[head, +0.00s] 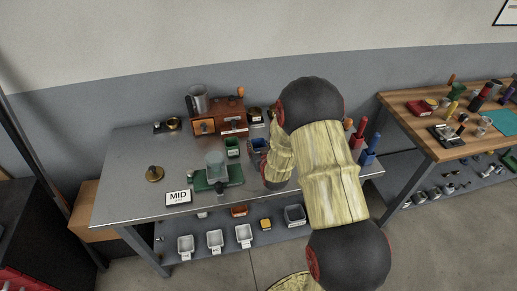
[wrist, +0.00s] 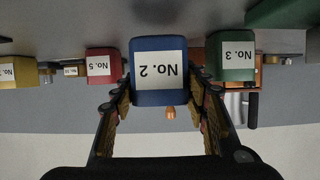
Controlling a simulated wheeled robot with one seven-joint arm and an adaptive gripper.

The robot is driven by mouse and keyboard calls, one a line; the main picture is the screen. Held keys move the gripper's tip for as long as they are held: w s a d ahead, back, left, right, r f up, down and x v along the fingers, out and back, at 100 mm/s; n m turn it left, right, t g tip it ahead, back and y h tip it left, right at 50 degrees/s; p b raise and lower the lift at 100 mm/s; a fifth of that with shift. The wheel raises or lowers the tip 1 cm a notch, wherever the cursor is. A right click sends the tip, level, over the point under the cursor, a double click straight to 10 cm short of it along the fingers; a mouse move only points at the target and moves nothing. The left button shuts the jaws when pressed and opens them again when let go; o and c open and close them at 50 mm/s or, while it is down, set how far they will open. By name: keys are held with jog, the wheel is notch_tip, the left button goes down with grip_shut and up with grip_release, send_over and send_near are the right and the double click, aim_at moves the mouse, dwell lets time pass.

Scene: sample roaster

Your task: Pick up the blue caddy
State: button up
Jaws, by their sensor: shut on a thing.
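The blue caddy (wrist: 146,92), with a white "No. 2" label, fills the middle of the wrist view, where it appears upside down. My gripper (wrist: 163,88) has one finger along each side of it and is shut on it. In the head view the blue caddy (head: 258,146) shows just left of my arm on the steel table. My arm hides the fingers there. I cannot tell whether the caddy touches the table.
A green No. 3 caddy (wrist: 231,57) and a red No. 5 caddy (wrist: 103,66) stand close on either side. A yellow caddy (wrist: 17,72) is farther left. The roaster (head: 222,117) is behind; a MID sign (head: 178,198) stands at the front.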

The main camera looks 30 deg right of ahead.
jog(key=s+d+r+p, duration=0.1)
jog(key=s+r+p, duration=0.2)
jog(key=s+r, duration=0.8)
jog(key=s, duration=0.3)
jog(key=shift+d+p, duration=0.25)
jog(key=shift+p, duration=0.1)
